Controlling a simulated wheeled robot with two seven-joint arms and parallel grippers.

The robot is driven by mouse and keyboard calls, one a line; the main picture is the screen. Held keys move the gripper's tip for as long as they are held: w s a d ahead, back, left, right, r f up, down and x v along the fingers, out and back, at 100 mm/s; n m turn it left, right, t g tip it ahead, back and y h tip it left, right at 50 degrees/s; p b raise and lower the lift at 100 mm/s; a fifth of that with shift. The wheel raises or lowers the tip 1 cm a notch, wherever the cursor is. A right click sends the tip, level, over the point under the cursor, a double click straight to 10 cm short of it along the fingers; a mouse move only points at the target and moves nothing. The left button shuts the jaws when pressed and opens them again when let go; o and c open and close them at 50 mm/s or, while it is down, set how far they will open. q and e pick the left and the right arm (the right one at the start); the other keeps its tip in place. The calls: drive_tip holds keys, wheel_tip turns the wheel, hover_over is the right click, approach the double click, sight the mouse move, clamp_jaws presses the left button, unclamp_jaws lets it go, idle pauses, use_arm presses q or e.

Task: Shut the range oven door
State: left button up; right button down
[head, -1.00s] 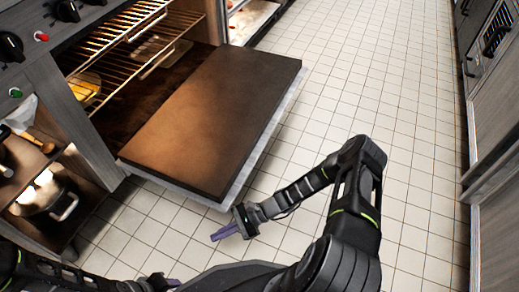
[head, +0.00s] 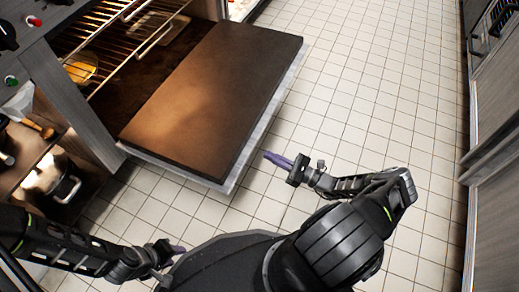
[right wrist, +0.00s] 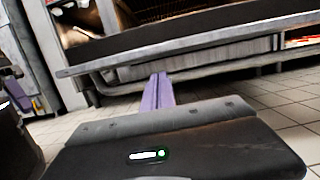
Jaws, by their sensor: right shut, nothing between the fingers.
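The oven door (head: 215,95) hangs open, folded down flat in front of the oven, its dark inner face up. In the right wrist view the door's edge (right wrist: 200,48) runs across the upper part, with a bar-like rail below it. My right gripper (head: 268,155) is shut and empty, with purple fingers pointing at the door's right edge. In the right wrist view its fingers (right wrist: 160,78) reach up toward the underside of the door edge; I cannot tell whether they touch. My left gripper (head: 178,249) is low in the head view; its jaw state is unclear.
Wire racks (head: 115,35) and a yellowish dish (head: 80,68) are inside the oven. A steel pot (head: 55,190) stands on an open shelf at left. Cabinets (head: 495,130) line the right side. The tiled floor (head: 370,100) between is clear.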

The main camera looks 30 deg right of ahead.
drive_tip(key=b+x, duration=0.1)
drive_tip(key=x, duration=0.8)
drive_tip(key=shift+w+a, duration=0.2)
drive_tip(key=shift+r, duration=0.1)
